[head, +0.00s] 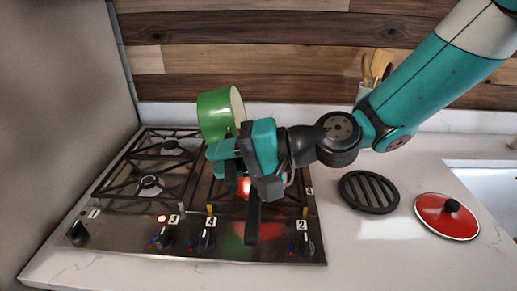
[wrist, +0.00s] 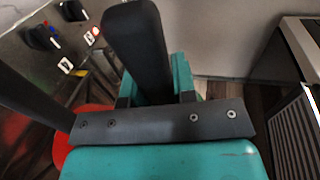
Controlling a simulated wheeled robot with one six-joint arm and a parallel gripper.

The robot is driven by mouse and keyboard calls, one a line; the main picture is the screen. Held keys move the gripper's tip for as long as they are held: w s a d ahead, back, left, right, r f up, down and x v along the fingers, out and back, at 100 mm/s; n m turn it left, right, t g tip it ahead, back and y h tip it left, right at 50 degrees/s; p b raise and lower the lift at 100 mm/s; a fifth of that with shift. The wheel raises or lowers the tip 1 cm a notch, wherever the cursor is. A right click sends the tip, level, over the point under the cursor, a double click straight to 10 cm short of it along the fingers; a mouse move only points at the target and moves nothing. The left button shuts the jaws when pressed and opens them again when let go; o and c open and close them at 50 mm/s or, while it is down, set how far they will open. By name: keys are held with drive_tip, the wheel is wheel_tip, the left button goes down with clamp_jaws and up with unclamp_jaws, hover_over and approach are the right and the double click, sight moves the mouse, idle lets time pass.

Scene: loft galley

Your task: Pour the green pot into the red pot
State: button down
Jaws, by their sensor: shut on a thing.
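The green pot (head: 213,116) is raised above the stove in the head view, tipped on its side with its opening facing right. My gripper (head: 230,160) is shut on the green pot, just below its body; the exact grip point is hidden. The red pot (head: 245,187) is mostly hidden behind my gripper in the head view, on the right part of the stove; only a small red patch shows. A red patch of it also shows in the wrist view (wrist: 72,138), at the lower left. No contents can be seen in either pot.
The stove (head: 120,232) has black grates and several front knobs. A round black trivet (head: 369,192) and a red lid (head: 446,216) with a black knob lie on the counter at right. Wooden utensils (head: 377,66) stand behind my arm. A sink (head: 485,180) is at far right.

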drive_tip(key=shift+d+y+b, duration=0.5)
drive_tip(key=shift+d+b, duration=0.15)
drive_tip(key=shift+b, duration=0.55)
drive_tip(key=shift+d+r+y+b, duration=0.15)
drive_tip(key=shift+d+y+b, duration=0.5)
drive_tip(key=shift+b, duration=1.35)
drive_tip(key=shift+a+f+y+b, duration=0.15)
drive_tip(key=shift+f+y+b, duration=0.1)
drive_tip(key=shift+b, duration=0.75)
drive_tip(key=shift+r+b, duration=0.1)
drive_tip(key=shift+b, duration=0.25)
drive_tip(key=b, duration=0.6)
drive_tip(key=shift+d+y, duration=0.25)
drive_tip(key=shift+y, duration=0.15)
